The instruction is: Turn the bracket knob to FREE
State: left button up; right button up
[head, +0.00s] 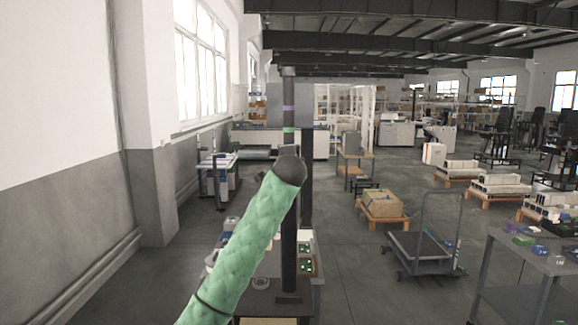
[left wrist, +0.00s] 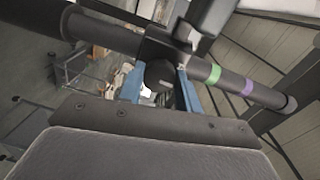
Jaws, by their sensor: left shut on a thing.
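A dark upright column (head: 289,90) stands ahead of me on a small table. It carries a purple band (head: 289,108) and a green band (head: 289,130). In the left wrist view the column runs slantwise, with the green band (left wrist: 214,73) and purple band (left wrist: 248,87) to the right of a dark bracket (left wrist: 165,46). The round dark bracket knob (left wrist: 158,74) sits between the blue fingers of my left gripper (left wrist: 160,84), which is shut on it. Any knob marking is unreadable. In the head view my green-sleeved left arm hides the gripper and knob. My right gripper is not in view.
A cart (head: 425,246) and a grey bench (head: 530,262) stand to the right, with open floor between.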

pick_arm(q)
jog(key=shift+n, duration=0.3)
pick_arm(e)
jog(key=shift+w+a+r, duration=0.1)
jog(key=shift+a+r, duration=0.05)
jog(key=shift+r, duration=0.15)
pick_arm(q)
jog(key=o, duration=1)
jog(key=shift+c, duration=0.2)
jog(key=s+b, duration=0.3)
jog(key=s, duration=0.4)
jog(key=shift+s+r+b, duration=0.25)
jog(key=shift+s+b, duration=0.05)
jog(key=shift+s, duration=0.05)
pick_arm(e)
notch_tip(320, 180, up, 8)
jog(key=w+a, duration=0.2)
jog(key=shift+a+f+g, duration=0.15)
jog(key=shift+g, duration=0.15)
